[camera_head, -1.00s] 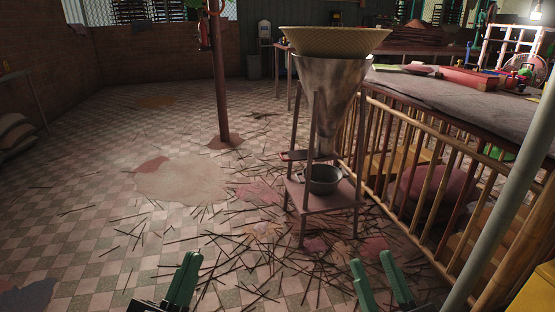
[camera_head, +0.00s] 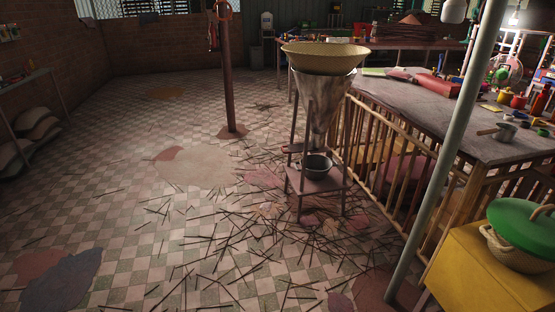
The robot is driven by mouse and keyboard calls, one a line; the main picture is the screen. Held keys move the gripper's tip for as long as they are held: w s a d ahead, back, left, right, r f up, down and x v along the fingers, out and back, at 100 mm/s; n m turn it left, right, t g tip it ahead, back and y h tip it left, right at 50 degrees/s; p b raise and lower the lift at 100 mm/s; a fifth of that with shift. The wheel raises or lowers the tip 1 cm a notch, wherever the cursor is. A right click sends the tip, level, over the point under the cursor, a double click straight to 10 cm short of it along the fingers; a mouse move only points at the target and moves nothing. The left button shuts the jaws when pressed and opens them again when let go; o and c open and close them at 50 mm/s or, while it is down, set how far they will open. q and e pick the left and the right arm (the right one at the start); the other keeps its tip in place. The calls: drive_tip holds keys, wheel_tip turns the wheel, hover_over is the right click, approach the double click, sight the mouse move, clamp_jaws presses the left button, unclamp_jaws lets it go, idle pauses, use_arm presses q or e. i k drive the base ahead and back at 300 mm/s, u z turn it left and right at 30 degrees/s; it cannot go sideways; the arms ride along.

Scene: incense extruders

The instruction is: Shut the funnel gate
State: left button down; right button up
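A metal funnel (camera_head: 320,98) stands upright in a four-legged stand (camera_head: 329,181) right of the middle of the view. A woven basket (camera_head: 325,57) sits on top of it. The funnel gate (camera_head: 295,148) shows as a small flat piece sticking out to the left at the funnel's lower end; it is too small to tell how far it is pushed in. A metal pot (camera_head: 317,166) stands on the stand's shelf under the spout. Neither of my grippers is in view now.
A bamboo-fronted counter (camera_head: 430,107) stands close to the right of the funnel. A pale pole (camera_head: 446,160) and a yellow box (camera_head: 480,278) with a green-lidded basket (camera_head: 525,237) are at front right. A brown post (camera_head: 227,80) stands behind left. Stick-strewn tiled floor (camera_head: 130,215) lies open at left.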

sight(294, 148)
drive_tip(key=u, duration=0.25)
drive_tip(key=i, duration=3.15)
drive_tip(key=z, duration=0.8)
